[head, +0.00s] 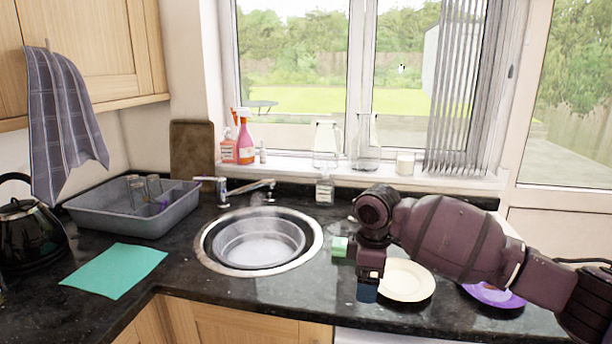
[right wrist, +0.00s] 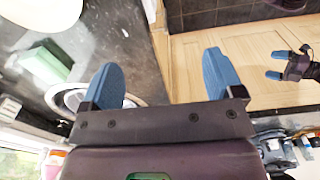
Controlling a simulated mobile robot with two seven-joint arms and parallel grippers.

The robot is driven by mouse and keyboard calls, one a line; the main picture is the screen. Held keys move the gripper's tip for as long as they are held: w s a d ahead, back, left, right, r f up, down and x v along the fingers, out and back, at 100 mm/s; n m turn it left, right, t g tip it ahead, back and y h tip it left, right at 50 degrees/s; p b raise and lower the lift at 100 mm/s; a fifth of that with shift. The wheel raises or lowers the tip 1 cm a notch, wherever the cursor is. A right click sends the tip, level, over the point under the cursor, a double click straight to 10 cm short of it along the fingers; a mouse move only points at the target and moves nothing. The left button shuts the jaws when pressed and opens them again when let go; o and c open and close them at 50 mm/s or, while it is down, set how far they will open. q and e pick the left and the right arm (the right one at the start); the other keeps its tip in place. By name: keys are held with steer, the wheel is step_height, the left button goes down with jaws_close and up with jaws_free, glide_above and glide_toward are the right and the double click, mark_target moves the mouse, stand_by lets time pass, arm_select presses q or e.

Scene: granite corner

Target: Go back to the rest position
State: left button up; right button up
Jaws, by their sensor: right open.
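My right gripper (head: 368,290) hangs over the counter near the front edge, to the left of the white plate, fingers pointing down. In the right wrist view its two blue fingers (right wrist: 162,80) are spread apart with nothing between them. The left arm is out of the head view.
A white plate (head: 408,284) and green sponge (head: 340,246) lie close to my right gripper. A purple plate (head: 493,294) is partly behind my right arm. The sink (head: 230,270) holds a round basin (head: 258,244). A grey dish rack (head: 120,218) and teal cloth (head: 115,270) are left.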

steer(key=w+a+r+m+t+y, duration=0.2)
steer(key=w+a+r+t+y, duration=0.35)
steer(key=w+a+t, duration=0.2)
steer(key=s+d+f+m+t+h, duration=0.2)
steer(key=s+d+f+m+t, duration=0.6)
steer(key=s+d+f, duration=0.75)
steer(key=s+d+f+m+g+h, duration=0.2)
steer(key=s+d+f, duration=0.1)
steer(key=s+f, duration=0.6)
steer(key=s+d+f+m+g+h, duration=0.2)
steer(key=s+d+f, duration=0.2)
steer(key=s+f, duration=0.4)
steer(key=s, duration=0.5)
steer(key=shift+f, duration=0.35)
